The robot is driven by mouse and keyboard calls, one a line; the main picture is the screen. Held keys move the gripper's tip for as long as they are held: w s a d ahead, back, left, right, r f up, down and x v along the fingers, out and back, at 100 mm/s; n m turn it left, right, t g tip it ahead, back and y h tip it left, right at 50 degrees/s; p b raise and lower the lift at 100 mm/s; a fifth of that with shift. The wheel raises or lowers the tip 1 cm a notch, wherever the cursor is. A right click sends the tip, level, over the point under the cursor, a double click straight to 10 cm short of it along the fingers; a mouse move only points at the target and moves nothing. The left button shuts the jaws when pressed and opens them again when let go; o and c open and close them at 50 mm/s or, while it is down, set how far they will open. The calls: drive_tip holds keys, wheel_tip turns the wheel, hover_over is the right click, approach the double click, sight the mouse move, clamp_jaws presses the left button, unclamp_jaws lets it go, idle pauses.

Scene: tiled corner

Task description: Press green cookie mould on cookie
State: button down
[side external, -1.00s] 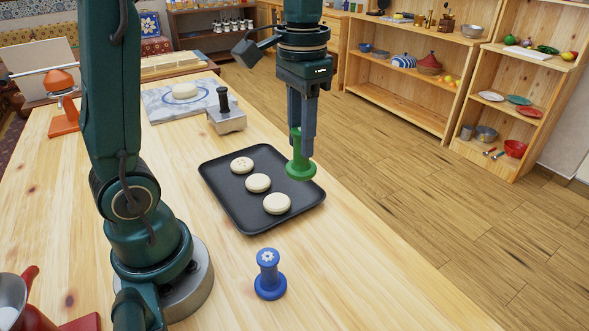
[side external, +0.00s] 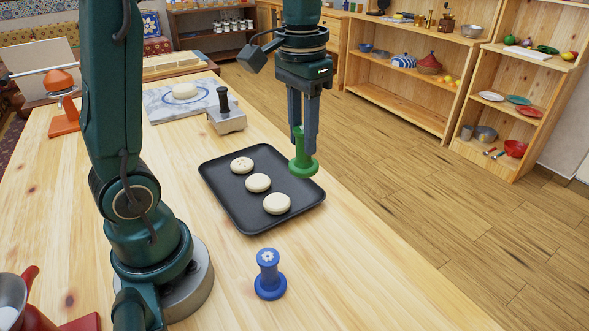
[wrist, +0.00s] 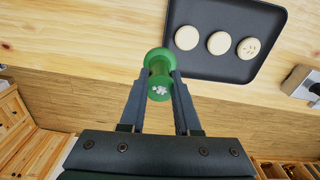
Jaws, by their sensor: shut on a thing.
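The green cookie mould (side external: 303,168) is upright, with its wide round base down, in my gripper (side external: 304,140). My gripper is shut on its stem and holds it in the air by the right edge of the black tray (side external: 232,217). In the wrist view the mould (wrist: 159,59) sits between the two fingers (wrist: 159,88), with a white flower on its top. Three pale round cookies lie in a row on the tray: a near one (side external: 277,204), a middle one (side external: 258,183) and a far one (side external: 242,165). The far cookie has small marks on top; the other two look plain.
A blue mould (side external: 269,275) stands in front of the tray. A metal press with a black handle (side external: 225,113) and a board with dough (side external: 185,91) are behind the tray. An orange stand (side external: 62,100) is at the left. The table's right edge is close to my gripper.

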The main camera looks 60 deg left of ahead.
drive_tip(key=a+f+n, duration=0.2)
drive_tip(key=a+n, duration=0.3)
drive_tip(key=a, duration=0.3)
drive_tip(key=n, duration=0.3)
hover_over(258, 180)
drive_tip(key=shift+f, duration=3.8)
drive_tip(key=shift+f, duration=0.5)
wheel_tip(258, 180, up, 7)
